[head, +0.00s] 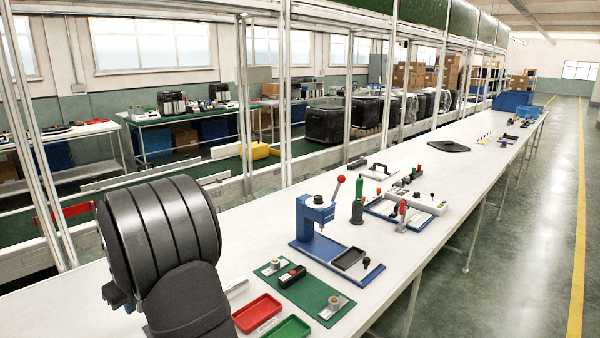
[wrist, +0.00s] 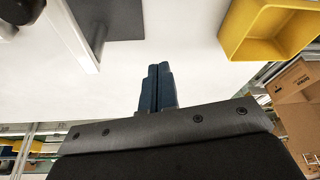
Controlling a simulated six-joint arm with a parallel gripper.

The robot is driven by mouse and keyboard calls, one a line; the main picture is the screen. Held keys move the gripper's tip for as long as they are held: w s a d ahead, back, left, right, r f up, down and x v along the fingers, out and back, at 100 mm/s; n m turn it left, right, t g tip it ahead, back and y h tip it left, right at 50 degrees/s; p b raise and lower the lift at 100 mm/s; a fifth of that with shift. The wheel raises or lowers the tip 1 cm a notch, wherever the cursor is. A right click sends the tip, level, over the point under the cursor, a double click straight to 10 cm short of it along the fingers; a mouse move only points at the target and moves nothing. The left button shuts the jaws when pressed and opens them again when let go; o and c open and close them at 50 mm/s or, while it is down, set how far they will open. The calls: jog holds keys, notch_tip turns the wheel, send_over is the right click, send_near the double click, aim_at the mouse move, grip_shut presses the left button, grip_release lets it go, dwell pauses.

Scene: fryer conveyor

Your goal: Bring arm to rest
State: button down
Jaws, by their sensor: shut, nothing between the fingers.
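My gripper (wrist: 157,88) shows in the wrist view with its two dark blue fingers pressed together and nothing between them. It is over the white table (wrist: 195,60), apart from anything on it. In the head view my arm fills the lower left and hides part of the table; the gripper's fingertips cannot be made out there.
In the wrist view a yellow bin (wrist: 235,35) is at upper right and a cardboard box (wrist: 300,100) at right. In the head view a blue press (head: 315,225), a green mat (head: 318,293), a red tray (head: 257,312) and a green tray (head: 288,328) are right of my arm.

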jog(key=shift+w+a+m+t+h, duration=0.2)
jog(key=shift+w+a+m+t, duration=0.05)
jog(key=shift+w+a+m, duration=0.65)
jog(key=shift+w+a+m+t+h, duration=0.25)
jog(key=shift+w+a+m, duration=0.4)
jog(key=shift+a+m, duration=0.35)
jog(key=c, duration=1.3)
grip_release()
jog(key=shift+c, duration=0.2)
jog(key=o, duration=0.3)
jog(key=shift+d, duration=0.15)
jog(key=o, duration=1)
jog(key=d+r+m, duration=0.1)
jog(key=d+m, duration=0.1)
jog(key=w+d+r+m, duration=0.1)
jog(key=d+r+m, duration=0.1)
jog(key=d, duration=0.1)
jog(key=d+r+m, duration=0.1)
jog(key=d+r, duration=0.1)
jog(key=shift+w+d+m+g, duration=0.15)
jog(key=shift+d+m+g, duration=0.15)
jog(key=shift+m, duration=0.1)
jog(key=shift+o, duration=0.2)
jog(key=s+d+r+m+g+y, duration=0.1)
jog(key=s+d+r+m+y, duration=0.1)
jog(key=d+r+m, duration=0.85)
notch_tip(320, 180, down, 11)
jog(key=a, duration=0.1)
jog(key=shift+w+a+m, duration=0.3)
jog(key=shift+a+m, duration=0.05)
